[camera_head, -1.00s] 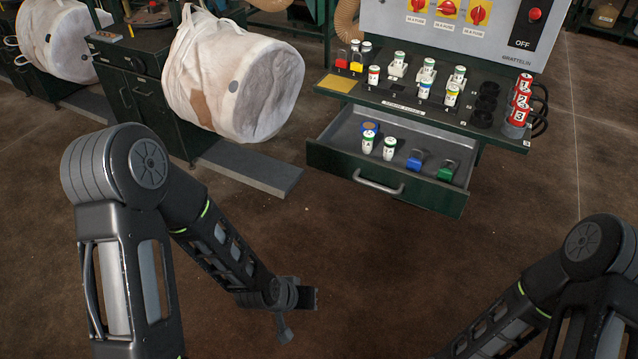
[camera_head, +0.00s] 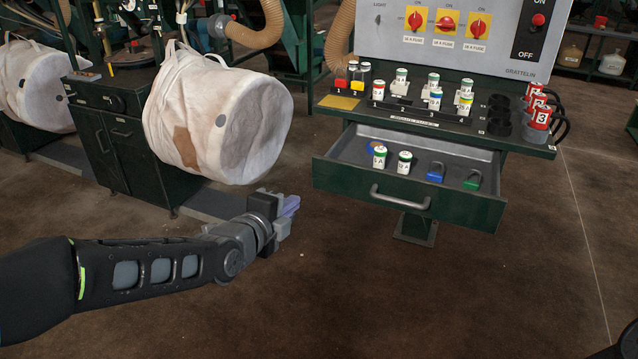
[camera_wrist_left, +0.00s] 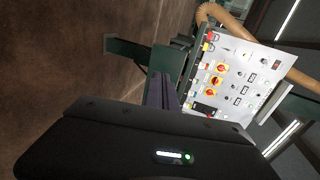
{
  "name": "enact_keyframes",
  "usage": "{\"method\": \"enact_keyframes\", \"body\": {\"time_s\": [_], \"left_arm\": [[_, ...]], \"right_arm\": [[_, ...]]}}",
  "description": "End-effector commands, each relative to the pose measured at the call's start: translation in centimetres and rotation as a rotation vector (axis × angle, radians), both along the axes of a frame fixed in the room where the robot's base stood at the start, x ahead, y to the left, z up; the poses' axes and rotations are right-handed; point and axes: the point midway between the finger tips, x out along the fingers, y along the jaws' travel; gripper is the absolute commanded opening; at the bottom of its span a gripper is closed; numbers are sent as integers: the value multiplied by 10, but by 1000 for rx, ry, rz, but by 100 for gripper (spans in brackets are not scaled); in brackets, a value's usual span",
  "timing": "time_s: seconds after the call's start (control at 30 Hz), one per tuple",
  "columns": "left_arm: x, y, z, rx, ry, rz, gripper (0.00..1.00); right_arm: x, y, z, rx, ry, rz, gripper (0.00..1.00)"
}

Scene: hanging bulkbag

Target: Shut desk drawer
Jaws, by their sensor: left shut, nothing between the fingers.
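The desk drawer (camera_head: 335,183) is dark green with a grey inside and stands pulled out under the desk top (camera_head: 430,122). Its grey bar handle (camera_head: 400,197) is on the front face. My right gripper is not in view.
A white bulk bag (camera_head: 220,115) hangs left of the desk, just above my left gripper. A grey control panel (camera_head: 460,40) with red switches stands behind the desk top. Fuses and padlocks crowd the desk top. The floor before the drawer is clear.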

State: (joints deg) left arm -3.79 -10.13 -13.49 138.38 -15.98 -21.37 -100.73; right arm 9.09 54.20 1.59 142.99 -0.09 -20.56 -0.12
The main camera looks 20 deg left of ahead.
Motion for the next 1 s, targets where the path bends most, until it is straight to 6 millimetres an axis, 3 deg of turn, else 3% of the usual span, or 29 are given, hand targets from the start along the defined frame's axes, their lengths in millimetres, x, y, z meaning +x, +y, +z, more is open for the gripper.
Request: {"method": "enact_keyframes", "body": {"time_s": [0.27,0.47,1.0], "left_arm": [[1,0,-1,-4,1,1,0],[14,-1,-7,-5,3,1,0],[109,-7,-32,-3,2,1,0]], "right_arm": [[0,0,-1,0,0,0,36],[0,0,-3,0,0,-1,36],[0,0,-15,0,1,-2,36]]}}
